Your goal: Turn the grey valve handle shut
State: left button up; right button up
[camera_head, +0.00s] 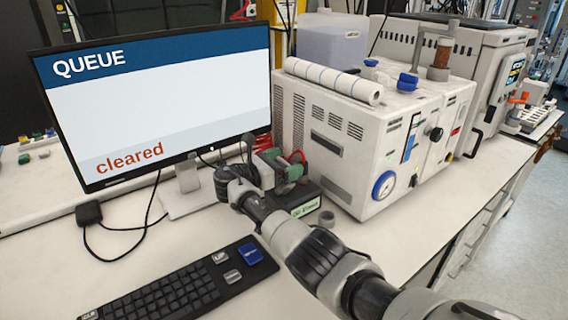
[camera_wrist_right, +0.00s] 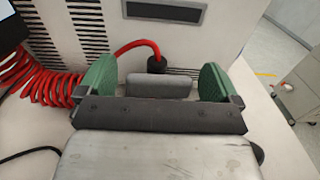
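My right gripper (camera_head: 281,168) reaches in from the lower right, in front of the white reactor unit, with its green finger pads above a black box (camera_head: 306,197) with a green label. In the right wrist view the right gripper (camera_wrist_right: 157,85) has its pads wide apart. A grey block (camera_wrist_right: 160,86), probably the grey valve handle, shows between the pads with a narrow gap on each side. I cannot tell its turn angle or whether it is touched. In the head view the gripper hides it. My left gripper is not in view.
A red coiled hose (camera_wrist_right: 35,80) lies left of the gripper; a red hose (camera_wrist_right: 135,45) runs to a black fitting. The white unit (camera_head: 345,150) stands close behind. A monitor (camera_head: 165,100) reading "QUEUE cleared" and a keyboard (camera_head: 175,285) are to the left.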

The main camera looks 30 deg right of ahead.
jog(key=s+a+b, duration=0.1)
jog(key=a+b, duration=0.1)
jog(key=a, duration=0.8)
jog(key=shift+s+a, duration=0.15)
jog(key=shift+a, duration=0.2)
